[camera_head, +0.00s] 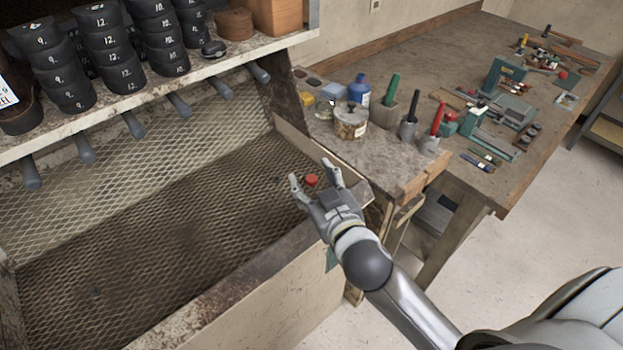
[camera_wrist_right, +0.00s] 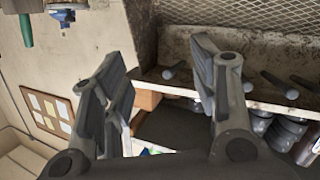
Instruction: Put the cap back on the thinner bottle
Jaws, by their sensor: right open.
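A small red cap (camera_head: 312,180) shows in the head view between the fingers of my right gripper (camera_head: 310,171), near the right front corner of the mesh-bottomed bin. I cannot tell whether it lies on the surface behind the fingers or how far it is from them. My right gripper is open, and neither finger is seen to close on the cap. A blue bottle (camera_head: 360,89) with a pale label, likely the thinner bottle, stands upright on the side bench. In the wrist view the right gripper (camera_wrist_right: 157,58) is open, with no cap visible. My left gripper is out of view.
A round tin (camera_head: 350,120) stands in front of the blue bottle. Holders with green (camera_head: 391,90) and red (camera_head: 437,119) handles stand to its right. The mesh bin (camera_head: 150,215) is mostly empty.

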